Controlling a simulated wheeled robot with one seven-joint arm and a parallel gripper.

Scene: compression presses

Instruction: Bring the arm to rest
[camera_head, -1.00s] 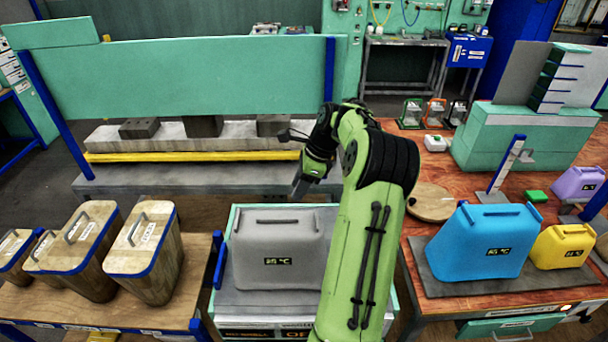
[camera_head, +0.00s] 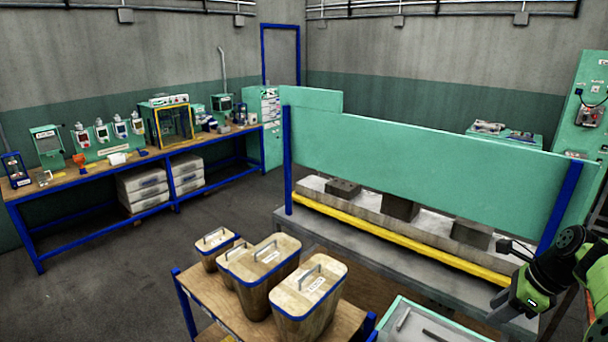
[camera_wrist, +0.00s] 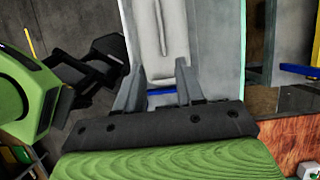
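My green and black arm (camera_head: 562,268) shows bent at the right edge of the head view; the rest of it is cut off. My gripper (camera_head: 500,312) hangs at its end, in front of the right end of the long press bench. In the wrist view, my gripper's two grey fingers (camera_wrist: 160,88) stand apart. I see nothing held between them. A pale grey surface and a small blue strip show behind the gap.
A wooden cart (camera_head: 197,302) carries several wooden bins at the lower middle. A teal-edged grey top (camera_head: 400,318) lies below the gripper. The press bench has a teal panel (camera_head: 420,150). A workbench (camera_head: 100,190) with instruments stands far left. Open floor (camera_head: 110,265) lies between.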

